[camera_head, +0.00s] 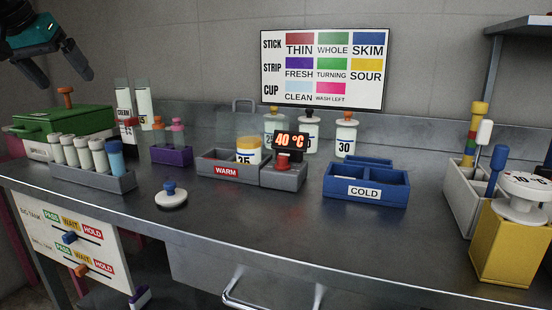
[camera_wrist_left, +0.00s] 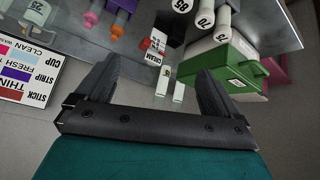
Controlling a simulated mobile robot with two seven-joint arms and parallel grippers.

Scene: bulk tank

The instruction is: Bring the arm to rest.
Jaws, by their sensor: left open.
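My left gripper (camera_head: 58,74) hangs at the upper left of the head view, above and behind the green box (camera_head: 68,120). Its two dark fingers are apart with nothing between them. In the left wrist view the open fingers (camera_wrist_left: 155,75) frame empty air, with the bench and its items beyond them. The green box also shows in the left wrist view (camera_wrist_left: 205,65), to the right of the fingers. My right gripper is in neither view.
On the steel bench (camera_head: 240,215) stand a grey vial rack (camera_head: 110,182), the WARM tray (camera_head: 215,172), the blue COLD tray (camera_head: 345,200) and a yellow box (camera_head: 505,255). A loose lid with a blue knob (camera_head: 171,198) lies in front. A chart (camera_head: 322,70) hangs behind.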

